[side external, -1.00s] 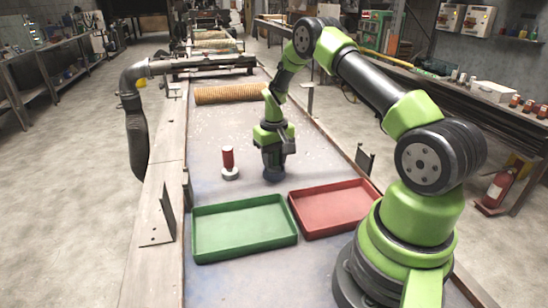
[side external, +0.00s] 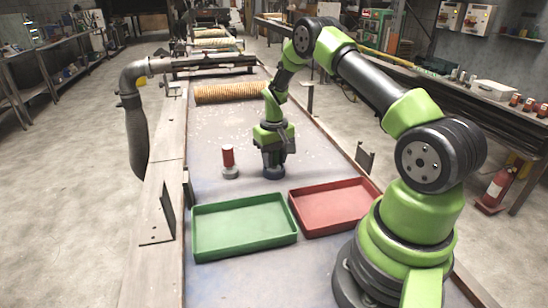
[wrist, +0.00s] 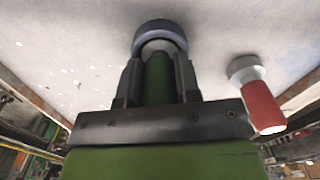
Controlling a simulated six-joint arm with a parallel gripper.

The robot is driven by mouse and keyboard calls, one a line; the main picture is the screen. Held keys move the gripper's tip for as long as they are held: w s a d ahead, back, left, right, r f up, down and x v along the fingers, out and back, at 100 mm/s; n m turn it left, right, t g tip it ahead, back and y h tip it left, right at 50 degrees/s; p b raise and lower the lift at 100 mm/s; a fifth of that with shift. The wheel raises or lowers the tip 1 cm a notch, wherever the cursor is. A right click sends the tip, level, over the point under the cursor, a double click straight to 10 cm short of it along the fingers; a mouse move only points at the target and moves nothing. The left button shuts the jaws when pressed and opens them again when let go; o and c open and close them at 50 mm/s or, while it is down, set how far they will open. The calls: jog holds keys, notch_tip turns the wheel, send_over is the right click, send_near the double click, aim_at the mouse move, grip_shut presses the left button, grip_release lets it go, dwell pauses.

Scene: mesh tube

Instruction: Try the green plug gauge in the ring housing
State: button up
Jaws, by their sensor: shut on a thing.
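The green plug gauge (wrist: 157,82) stands between my gripper's fingers in the wrist view, its handle held upright. Its pale lower end meets the dark ring housing (wrist: 165,27), which curves around it; how deep the end sits cannot be told. In the side view the ring housing (side external: 273,172) is on the table directly under my gripper (side external: 272,154), and the green gauge is hidden by the fingers. My gripper (wrist: 158,75) is shut on the green gauge.
A red plug gauge (side external: 228,155) stands upright on a pale round base left of my gripper; it also shows in the wrist view (wrist: 262,105). A green tray (side external: 245,255) and a red tray (side external: 335,232) lie nearer the camera. The table beyond is mostly clear up to a ribbed tan tube (side external: 230,94).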

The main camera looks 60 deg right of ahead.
jog(key=shift+r, duration=3.5)
